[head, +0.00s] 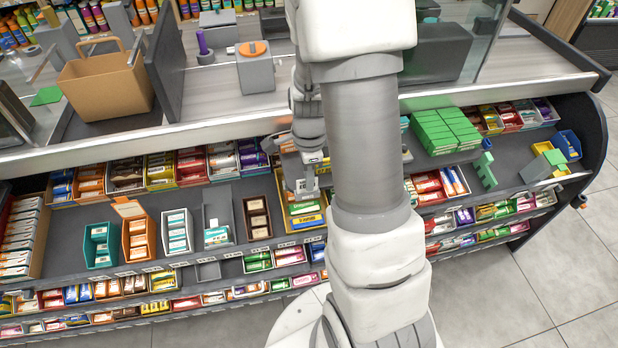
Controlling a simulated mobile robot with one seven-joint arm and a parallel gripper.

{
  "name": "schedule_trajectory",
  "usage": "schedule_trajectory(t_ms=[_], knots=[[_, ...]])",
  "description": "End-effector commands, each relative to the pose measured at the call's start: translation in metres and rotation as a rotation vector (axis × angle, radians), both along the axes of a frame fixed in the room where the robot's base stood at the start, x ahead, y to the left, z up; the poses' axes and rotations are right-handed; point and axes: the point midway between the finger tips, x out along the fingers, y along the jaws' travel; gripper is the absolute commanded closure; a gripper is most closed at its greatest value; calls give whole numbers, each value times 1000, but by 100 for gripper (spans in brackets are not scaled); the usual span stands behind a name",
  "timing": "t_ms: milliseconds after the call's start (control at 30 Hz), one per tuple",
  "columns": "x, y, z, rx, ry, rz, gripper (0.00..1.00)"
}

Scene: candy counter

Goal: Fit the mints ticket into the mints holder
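My gripper (308,188) hangs over the candy shelf, just left of my arm's thick grey link, above a yellow box of bars (304,222). Its fingers are small and partly merged with the box behind, so I cannot tell whether they are open or shut or hold a ticket. Several small white tickets (180,264) sit in a row along the shelf's front edge. Their print is too small to read, so I cannot pick out the mints ticket or the mints holder. A grey dispenser with white packs (217,237) stands behind that edge.
Teal (101,246), orange (139,239), white (177,232) and brown (257,218) boxes stand along the shelf. Green packs (445,131) are stacked right of my arm. A paper basket (105,85) stands on the counter above. My arm hides the shelf's middle.

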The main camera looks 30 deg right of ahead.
Motion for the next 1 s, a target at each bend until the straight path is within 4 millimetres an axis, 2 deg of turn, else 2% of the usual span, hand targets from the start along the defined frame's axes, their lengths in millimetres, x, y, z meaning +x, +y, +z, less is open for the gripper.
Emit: schedule_trajectory(t_ms=[600,1000], knots=[[0,0,-14,0,0,1,100],[0,0,-14,0,0,1,100]])
